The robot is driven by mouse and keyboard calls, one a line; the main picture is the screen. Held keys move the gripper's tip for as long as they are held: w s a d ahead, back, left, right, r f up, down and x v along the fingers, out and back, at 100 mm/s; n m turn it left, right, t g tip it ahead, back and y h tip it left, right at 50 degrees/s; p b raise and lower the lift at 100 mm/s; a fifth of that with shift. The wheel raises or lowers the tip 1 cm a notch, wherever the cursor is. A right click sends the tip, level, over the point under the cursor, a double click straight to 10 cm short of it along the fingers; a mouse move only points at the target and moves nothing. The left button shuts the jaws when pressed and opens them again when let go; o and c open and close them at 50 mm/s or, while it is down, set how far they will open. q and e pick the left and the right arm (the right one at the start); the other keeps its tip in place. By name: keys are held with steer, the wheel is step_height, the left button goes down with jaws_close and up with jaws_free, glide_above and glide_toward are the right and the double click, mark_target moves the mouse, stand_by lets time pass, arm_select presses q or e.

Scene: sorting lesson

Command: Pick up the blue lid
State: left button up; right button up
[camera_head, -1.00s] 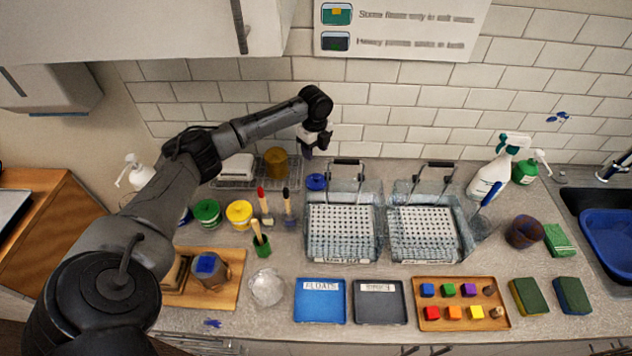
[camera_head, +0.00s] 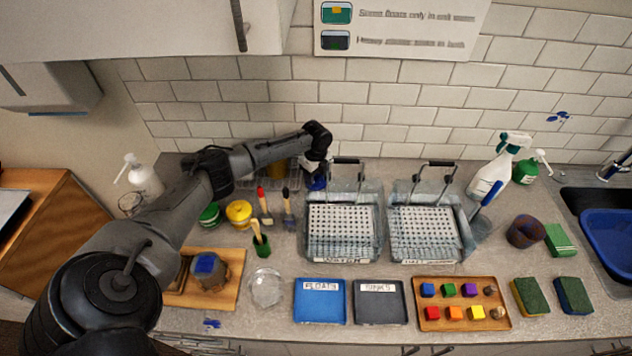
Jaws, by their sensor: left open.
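The blue lid (camera_head: 317,184) is at the back of the counter, just left of the left wire basket. It is partly hidden by my left gripper (camera_head: 315,176). My left gripper points down right over the lid, with its fingers at or very near it. The fingers are small and dark, and I cannot tell whether they touch the lid. My left gripper is open. My right gripper is not in view.
The left basket (camera_head: 341,250) stands close to the right of the lid. Brushes (camera_head: 289,212), a yellow-lidded pot (camera_head: 239,212) and a green-lidded pot (camera_head: 209,214) stand to the left. A blue tray (camera_head: 320,312) and a dark tray (camera_head: 380,314) lie in front.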

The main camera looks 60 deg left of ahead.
arm_select(q)
steer(key=shift+f, duration=0.35)
steer(key=shift+c, duration=0.5)
jaws_close()
